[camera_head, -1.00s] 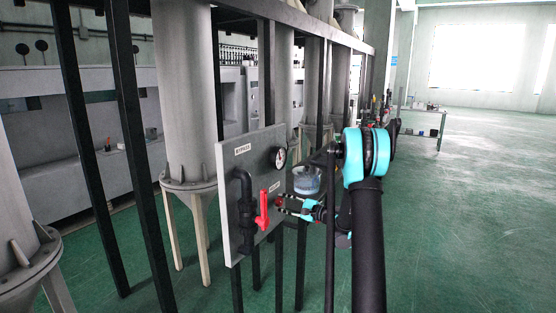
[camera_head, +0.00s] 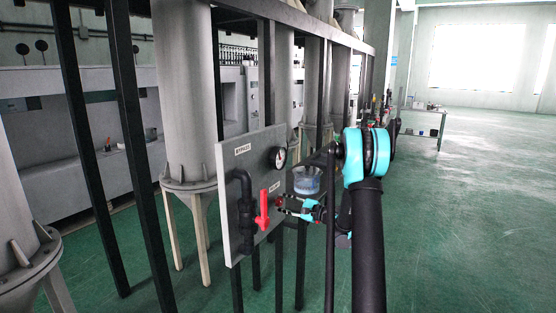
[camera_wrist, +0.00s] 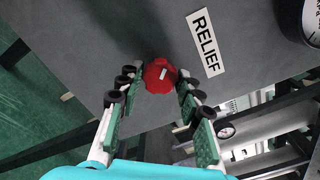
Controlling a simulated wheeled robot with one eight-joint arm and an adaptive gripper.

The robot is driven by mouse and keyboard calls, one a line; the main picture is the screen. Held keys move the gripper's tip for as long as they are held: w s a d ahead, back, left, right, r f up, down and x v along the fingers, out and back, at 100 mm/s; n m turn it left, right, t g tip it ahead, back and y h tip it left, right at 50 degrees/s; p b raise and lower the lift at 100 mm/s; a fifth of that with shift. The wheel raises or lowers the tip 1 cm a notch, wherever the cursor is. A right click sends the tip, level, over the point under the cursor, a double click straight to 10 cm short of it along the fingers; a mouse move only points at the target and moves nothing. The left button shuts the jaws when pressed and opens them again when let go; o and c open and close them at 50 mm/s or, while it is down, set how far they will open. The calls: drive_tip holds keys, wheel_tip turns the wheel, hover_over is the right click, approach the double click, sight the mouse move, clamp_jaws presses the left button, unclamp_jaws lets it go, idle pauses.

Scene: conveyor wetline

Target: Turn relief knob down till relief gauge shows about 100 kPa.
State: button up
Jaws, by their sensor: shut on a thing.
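The relief knob (camera_wrist: 160,76) is red with a white mark on its face, and it sits on the grey panel beside a white RELIEF label (camera_wrist: 206,43). My gripper (camera_wrist: 154,84) has its two fingers on either side of the knob and is shut on it. In the head view my gripper (camera_head: 283,203) reaches the panel (camera_head: 240,160) from the right. A round white-faced gauge (camera_head: 278,158) is on the panel above the knob. Its reading is too small to tell. In the wrist view only the edge of the gauge (camera_wrist: 312,22) shows at top right.
A red lever handle (camera_head: 263,208) on a black pipe (camera_head: 245,215) is just left of my gripper, under a BYPASS label (camera_head: 242,150). A clear container with bluish liquid (camera_head: 307,181) stands behind my arm. Black frame posts (camera_head: 140,150) rise at left. Green floor is open at right.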

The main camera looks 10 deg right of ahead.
drive_tip(key=m, duration=0.3)
drive_tip(key=shift+m, duration=0.9)
idle(0.6)
drive_tip(key=o, duration=0.8)
drive_tip(key=shift+d, duration=0.1)
